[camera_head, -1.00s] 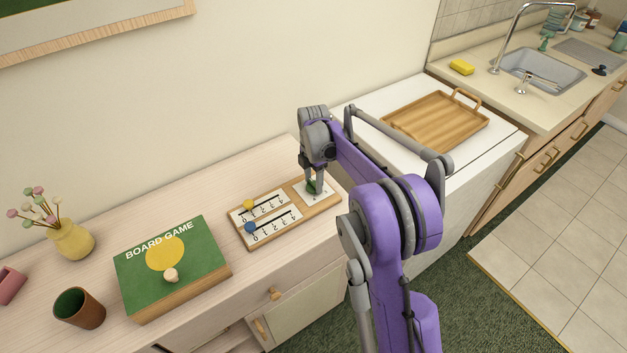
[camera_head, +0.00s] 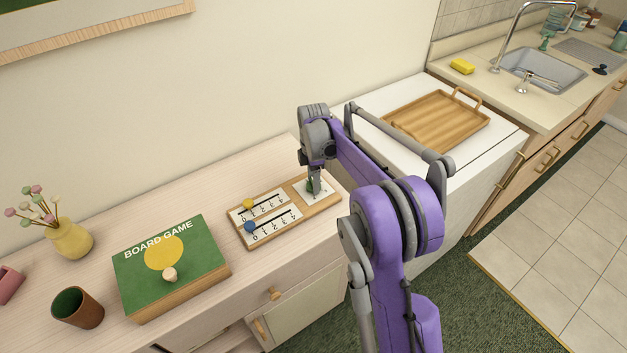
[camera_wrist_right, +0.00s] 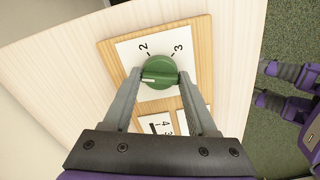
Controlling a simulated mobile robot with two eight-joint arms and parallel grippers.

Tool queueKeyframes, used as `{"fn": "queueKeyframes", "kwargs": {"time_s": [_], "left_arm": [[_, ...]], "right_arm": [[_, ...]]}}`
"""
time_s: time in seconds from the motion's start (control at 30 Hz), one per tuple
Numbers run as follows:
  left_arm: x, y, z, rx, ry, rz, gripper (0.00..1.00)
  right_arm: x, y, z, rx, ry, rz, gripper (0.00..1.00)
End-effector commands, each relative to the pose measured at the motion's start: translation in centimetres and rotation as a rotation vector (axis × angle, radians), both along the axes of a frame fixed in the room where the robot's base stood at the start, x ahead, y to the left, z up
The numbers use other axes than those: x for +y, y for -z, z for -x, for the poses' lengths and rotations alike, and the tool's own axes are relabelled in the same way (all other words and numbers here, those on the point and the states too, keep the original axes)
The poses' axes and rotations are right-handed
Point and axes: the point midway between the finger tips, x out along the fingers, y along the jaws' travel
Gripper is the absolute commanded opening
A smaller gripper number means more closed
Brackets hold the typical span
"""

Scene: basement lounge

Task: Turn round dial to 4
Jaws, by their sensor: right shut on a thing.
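The round green dial (camera_wrist_right: 160,72) sits on a white panel at one end of a wooden board (camera_wrist_right: 204,50). My right gripper (camera_wrist_right: 160,78) points down with one finger on each side of the dial, shut on it. A white mark on the dial points left in the wrist view. The numbers 2 and 3 show above the dial there; no other number around it is visible. In the head view the dial (camera_head: 310,186) is partly hidden by the right gripper (camera_head: 312,188). My left gripper is not in view.
The board also carries a yellow slider knob (camera_head: 248,203) and a blue slider knob (camera_head: 250,226). To the left are a board game box (camera_head: 200,255), a brown cup (camera_head: 78,308) and a yellow vase (camera_head: 70,240). A wooden tray (camera_head: 440,120) lies right, on a white surface.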

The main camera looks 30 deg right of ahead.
Motion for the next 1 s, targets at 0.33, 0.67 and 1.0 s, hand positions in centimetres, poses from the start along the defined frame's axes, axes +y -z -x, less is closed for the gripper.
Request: {"fn": "queueKeyframes", "kwargs": {"time_s": [0.33, 0.67, 1.0], "left_arm": [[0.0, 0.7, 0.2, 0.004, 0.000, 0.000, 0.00], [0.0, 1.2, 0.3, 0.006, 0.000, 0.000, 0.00], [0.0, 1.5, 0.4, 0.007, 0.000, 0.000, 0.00]], "right_arm": [[0.0, 0.1, 0.0, -0.001, 0.329, 0.000, 0.02], [0.0, 0.0, 0.0, -0.001, 0.642, 0.000, 0.02], [0.0, 0.0, 0.0, -0.001, 0.965, 0.000, 0.02]]}}
